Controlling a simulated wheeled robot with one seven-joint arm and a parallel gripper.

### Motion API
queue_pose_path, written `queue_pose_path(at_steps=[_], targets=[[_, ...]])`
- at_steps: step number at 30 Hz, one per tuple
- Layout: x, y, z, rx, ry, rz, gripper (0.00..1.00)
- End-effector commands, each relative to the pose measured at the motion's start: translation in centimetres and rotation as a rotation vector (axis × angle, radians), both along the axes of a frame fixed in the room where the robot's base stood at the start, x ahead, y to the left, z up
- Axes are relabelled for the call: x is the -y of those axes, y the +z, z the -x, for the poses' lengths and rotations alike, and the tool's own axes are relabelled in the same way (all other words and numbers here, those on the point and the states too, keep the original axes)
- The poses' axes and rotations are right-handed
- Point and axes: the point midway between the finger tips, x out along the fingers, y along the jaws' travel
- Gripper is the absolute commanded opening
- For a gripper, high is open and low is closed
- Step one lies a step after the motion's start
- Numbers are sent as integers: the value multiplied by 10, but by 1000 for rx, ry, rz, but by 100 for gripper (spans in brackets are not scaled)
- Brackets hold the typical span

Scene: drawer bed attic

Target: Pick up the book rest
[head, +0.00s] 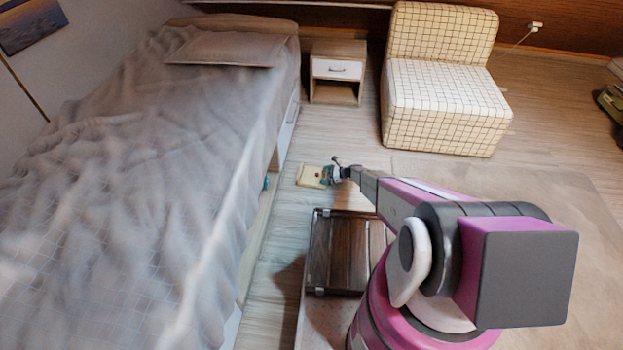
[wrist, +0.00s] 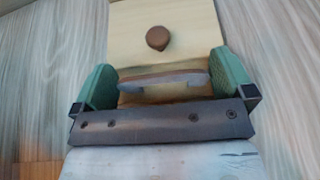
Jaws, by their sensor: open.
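The book rest appears to be the pale wooden board (head: 309,177) on the floor beside the bed. My gripper (head: 331,174) is at the board's right end in the head view. In the wrist view my gripper (wrist: 164,84) is open, with one green finger on each side of the board and the bar between them. A grey-brown strip with screws hides the near part of the board.
The bed (head: 130,150) stands close on the left. A dark slatted wooden panel (head: 340,252) lies nearer, under my arm. A nightstand (head: 338,88) and a checkered chair (head: 445,105) stand behind. Bare floor (head: 335,135) lies between the board and the nightstand.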

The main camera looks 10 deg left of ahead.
Motion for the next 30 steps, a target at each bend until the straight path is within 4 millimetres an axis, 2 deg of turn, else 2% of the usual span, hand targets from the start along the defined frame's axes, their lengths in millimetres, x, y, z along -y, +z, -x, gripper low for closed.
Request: queue_pose_path(at_steps=[3, 8, 9, 14, 24, 30], targets=[[-7, -3, -1, 0, -1, -1, 100], [-7, -3, -1, -1, -1, 0, 100], [-7, -3, -1, -1, -1, 0, 97], [-7, -3, -1, 0, -1, 0, 45], [-8, -1, -1, 1, -1, -2, 45], [-7, 8, -1, 1, -1, -2, 45]])
